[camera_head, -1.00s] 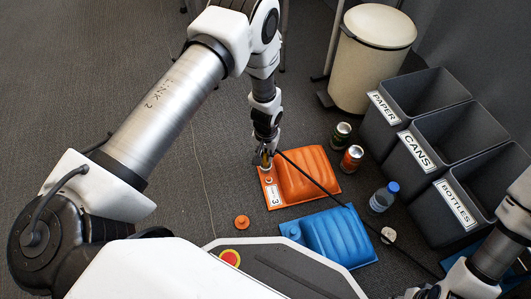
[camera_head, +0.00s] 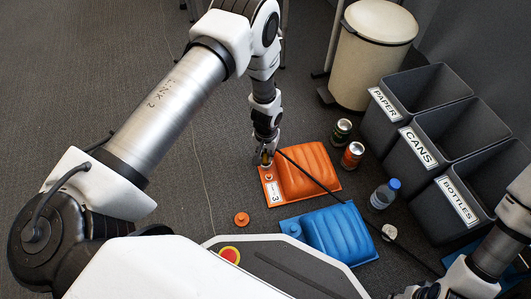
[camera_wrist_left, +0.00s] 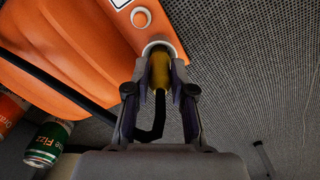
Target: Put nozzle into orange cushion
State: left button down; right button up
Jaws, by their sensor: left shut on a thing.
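The orange cushion (camera_head: 312,172) lies on the floor in the middle of the head view, with a label strip and ports along its left edge. It also shows at the upper left of the left wrist view (camera_wrist_left: 80,60). My left gripper (camera_head: 264,161) is over the cushion's far left corner. In the left wrist view its fingers (camera_wrist_left: 160,78) are shut on the yellow nozzle (camera_wrist_left: 160,71), whose black hose trails off. The nozzle's tip is at the pale ring of the corner port (camera_wrist_left: 172,46). How deep it sits is hidden. My right gripper is out of view.
A blue cushion (camera_head: 342,235) lies nearer, with a loose orange cap (camera_head: 242,220) to its left. Two cans (camera_head: 352,156) and a bottle (camera_head: 384,195) stand to the right, before grey bins (camera_head: 455,140). Floor to the left is clear.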

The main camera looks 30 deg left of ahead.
pick_arm(q)
jog(key=shift+c, duration=2.1)
grip_release()
notch_tip(320, 180, up, 4)
jog(key=p, duration=0.3)
jog(key=shift+f, duration=0.2)
notch_tip(320, 180, up, 5)
jog(key=p, duration=0.4)
jog(key=shift+f, duration=0.3)
